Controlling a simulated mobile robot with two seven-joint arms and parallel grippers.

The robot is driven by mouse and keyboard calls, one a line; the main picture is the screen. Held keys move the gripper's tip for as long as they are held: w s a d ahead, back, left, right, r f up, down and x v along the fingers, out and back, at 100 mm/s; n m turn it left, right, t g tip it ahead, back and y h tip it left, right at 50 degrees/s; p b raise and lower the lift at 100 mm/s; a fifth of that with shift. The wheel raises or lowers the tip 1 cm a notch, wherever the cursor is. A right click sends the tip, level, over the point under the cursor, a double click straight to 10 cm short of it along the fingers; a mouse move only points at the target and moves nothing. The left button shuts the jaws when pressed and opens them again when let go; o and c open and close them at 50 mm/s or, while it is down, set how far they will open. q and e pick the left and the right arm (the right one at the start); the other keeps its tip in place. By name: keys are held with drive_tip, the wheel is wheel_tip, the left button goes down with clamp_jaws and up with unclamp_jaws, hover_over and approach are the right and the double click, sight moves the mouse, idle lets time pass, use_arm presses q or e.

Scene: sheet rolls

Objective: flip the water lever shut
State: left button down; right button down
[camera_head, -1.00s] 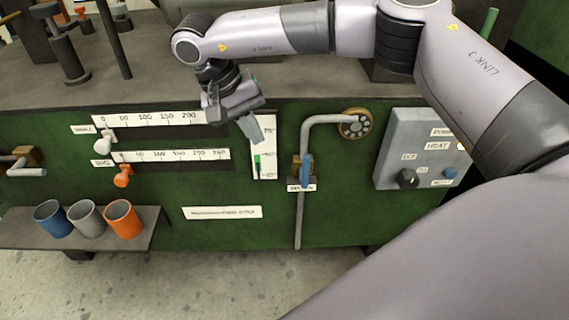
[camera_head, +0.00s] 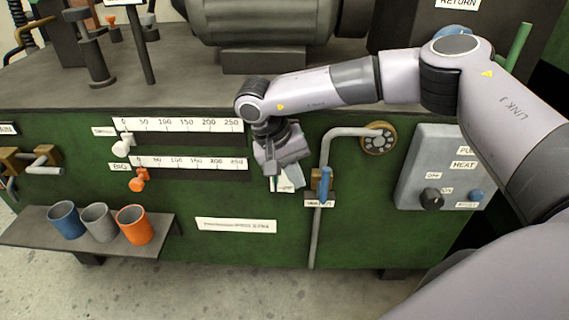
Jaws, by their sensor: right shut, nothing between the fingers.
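A blue-handled lever (camera_head: 325,184) stands upright on a brass valve on the grey vertical pipe of the green panel; the label below it is too small to read surely. At the far left edge, grey-handled brass valves (camera_head: 45,158) stick out of the panel, partly cut off by the frame. I cannot tell from the labels which one is the water lever. My right gripper (camera_head: 289,180) is shut and empty, pointing down in front of the panel, just left of the blue lever with a small gap. It hides most of a white vertical gauge. My left gripper is not in view.
Two horizontal scales with a white knob (camera_head: 123,145) and an orange knob (camera_head: 139,180) lie left of my gripper. A grey heat control box (camera_head: 440,165) is at the right. Blue, grey and orange cups (camera_head: 134,225) stand on a low shelf. The panel below the gripper is clear.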

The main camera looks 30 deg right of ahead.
sight(324, 179)
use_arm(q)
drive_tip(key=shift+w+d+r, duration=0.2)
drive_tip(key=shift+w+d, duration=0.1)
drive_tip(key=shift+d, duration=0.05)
use_arm(e)
drive_tip(key=shift+s+d+r, duration=0.1)
drive_tip(key=shift+s+d, duration=0.2)
drive_tip(key=shift+d, duration=0.5)
drive_tip(key=shift+s+d+r, duration=0.1)
drive_tip(key=shift+s+d, duration=0.15)
drive_tip(key=shift+d, duration=0.55)
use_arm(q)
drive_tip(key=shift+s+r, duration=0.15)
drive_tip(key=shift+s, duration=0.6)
use_arm(e)
drive_tip(key=shift+s+d+r+t+y, duration=0.1)
drive_tip(key=shift+s+d+t+y, duration=0.1)
drive_tip(key=shift+t+y, duration=0.35)
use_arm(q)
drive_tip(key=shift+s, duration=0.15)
use_arm(e)
drive_tip(key=shift+y, duration=0.25)
